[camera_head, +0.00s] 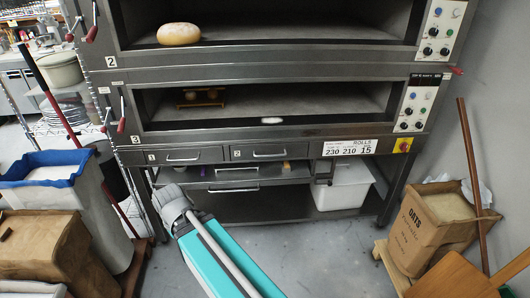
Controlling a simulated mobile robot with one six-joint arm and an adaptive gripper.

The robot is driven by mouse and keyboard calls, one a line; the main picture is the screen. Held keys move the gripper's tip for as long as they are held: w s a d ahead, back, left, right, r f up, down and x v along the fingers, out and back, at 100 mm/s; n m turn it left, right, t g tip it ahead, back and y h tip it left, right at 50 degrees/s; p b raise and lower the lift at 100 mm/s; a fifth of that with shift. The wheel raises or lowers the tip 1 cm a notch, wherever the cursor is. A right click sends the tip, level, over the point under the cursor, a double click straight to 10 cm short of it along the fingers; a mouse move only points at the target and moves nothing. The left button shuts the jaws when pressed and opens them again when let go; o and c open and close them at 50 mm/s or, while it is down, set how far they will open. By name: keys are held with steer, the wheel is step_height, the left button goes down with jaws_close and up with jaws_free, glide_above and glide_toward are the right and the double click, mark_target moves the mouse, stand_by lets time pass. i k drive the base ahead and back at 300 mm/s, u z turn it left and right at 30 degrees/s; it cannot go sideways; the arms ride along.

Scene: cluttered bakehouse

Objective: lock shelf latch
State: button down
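A rack or shelf (236,189) with metal bars shows under the deck oven, below the two drawers. A small dark bracket (322,171) hangs at its right end, beside the white bin. It may be the shelf latch, but it is too small to tell whether it is locked. My arm, teal with a grey joint, reaches up from the bottom centre toward the left part of the under-oven space.
The oven (270,75) has open decks; a round loaf (179,34) sits in the upper one. A white bin (343,186) stands on the lower shelf. Floor between is clear.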

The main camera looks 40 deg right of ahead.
mark_target(329, 181)
steer(key=z, duration=1.9)
steer(key=k, duration=0.65)
steer(key=z, duration=0.15)
steer(key=i, duration=0.7)
steer(key=z, duration=0.3)
